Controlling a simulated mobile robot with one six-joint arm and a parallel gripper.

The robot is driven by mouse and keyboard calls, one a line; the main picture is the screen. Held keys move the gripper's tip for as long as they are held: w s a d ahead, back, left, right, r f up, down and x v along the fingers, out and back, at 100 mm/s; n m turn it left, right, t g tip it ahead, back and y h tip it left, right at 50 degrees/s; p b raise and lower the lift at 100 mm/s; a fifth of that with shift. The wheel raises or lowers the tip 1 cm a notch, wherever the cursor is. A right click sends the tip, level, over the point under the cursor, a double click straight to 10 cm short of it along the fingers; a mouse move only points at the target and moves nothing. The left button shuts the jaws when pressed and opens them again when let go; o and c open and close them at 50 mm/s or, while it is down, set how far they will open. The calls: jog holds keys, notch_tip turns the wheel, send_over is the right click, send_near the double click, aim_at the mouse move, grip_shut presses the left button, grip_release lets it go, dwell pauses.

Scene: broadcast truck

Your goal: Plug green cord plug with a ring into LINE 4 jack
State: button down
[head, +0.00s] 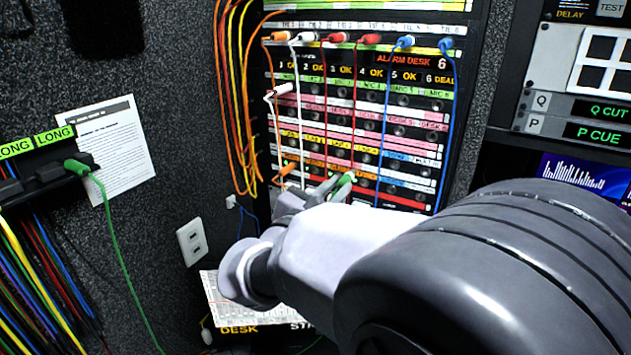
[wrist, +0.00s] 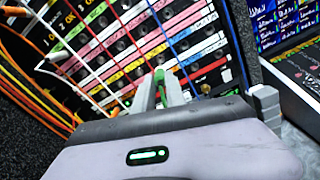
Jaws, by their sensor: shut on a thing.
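My gripper (head: 327,190) is shut on a green plug (head: 342,187) in front of the lower rows of the patch panel (head: 353,120). In the wrist view the green plug (wrist: 159,82) shows between the fingers of my gripper (wrist: 161,92), pointing at the panel. Its ring cannot be made out, and I cannot tell whether its tip touches the panel. The jack labels are too small to read surely, so LINE 4 cannot be singled out. A second green plug (head: 76,167) with a green cord (head: 122,258) sits in the holder marked LONG at the left.
Orange, white, red and blue plugs fill the panel's top row, and their cords hang across the lower jacks. A white plug (head: 283,90) and an orange plug (head: 287,169) stick out at the panel's left. Orange and yellow cords (head: 236,90) hang beside it.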

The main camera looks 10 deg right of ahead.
aim_at(346, 175)
jog(key=shift+b+x, duration=0.3)
jog(key=shift+x, duration=2.15)
jog(key=shift+a+f+b, duration=0.1)
jog(key=shift+b, duration=0.55)
jog(key=shift+b+x, duration=0.3)
jog(key=shift+x, duration=1.8)
jog(key=c, duration=1.3)
grip_release()
jog(key=shift+s, duration=0.1)
jog(key=p+v, duration=0.2)
jog(key=v, duration=1.5)
jog(key=shift+s, duration=0.15)
jog(key=shift+a, duration=0.1)
